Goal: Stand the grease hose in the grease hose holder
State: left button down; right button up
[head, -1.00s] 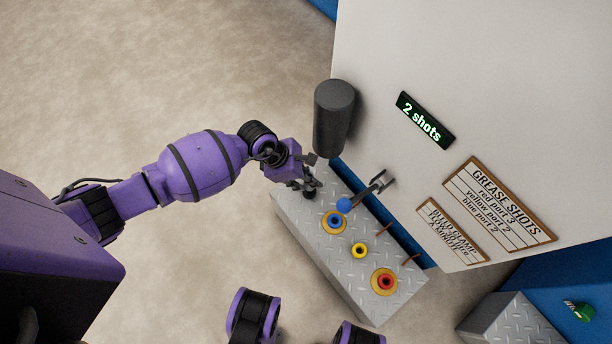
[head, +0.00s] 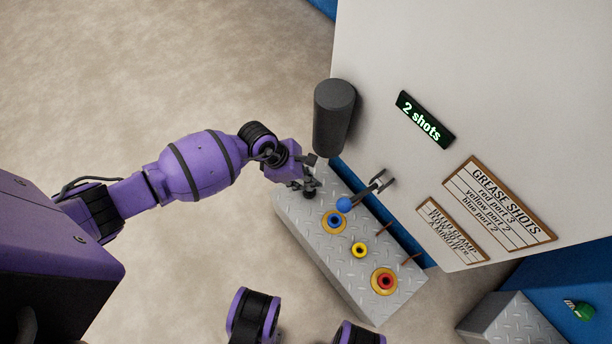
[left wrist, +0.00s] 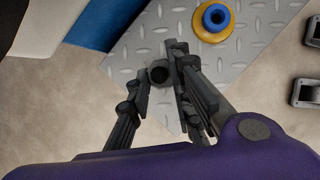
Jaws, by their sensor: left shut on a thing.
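My left gripper (head: 308,184) is over the far-left corner of the ribbed metal step (head: 348,262). In the left wrist view its two fingers (left wrist: 163,84) stand on either side of a dark round piece. I take the piece between the fingers as the grease hose (left wrist: 159,73), seen nearly end-on. In the head view a small dark round shape shows just under the fingertips. The grease hose holder cannot be told apart from the hose here; the fingers hide that spot.
The step carries blue (head: 334,221), yellow (head: 359,250) and red (head: 385,282) ports. A dark cylinder (head: 333,125) stands close beside the gripper. A display (head: 424,120) reads "2 shots".

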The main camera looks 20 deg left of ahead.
pick_arm(q)
jog(key=shift+f+b, duration=0.75)
jog(key=shift+f, duration=0.7)
jog(key=c, duration=1.5)
grip_release()
jog(key=v, duration=1.2)
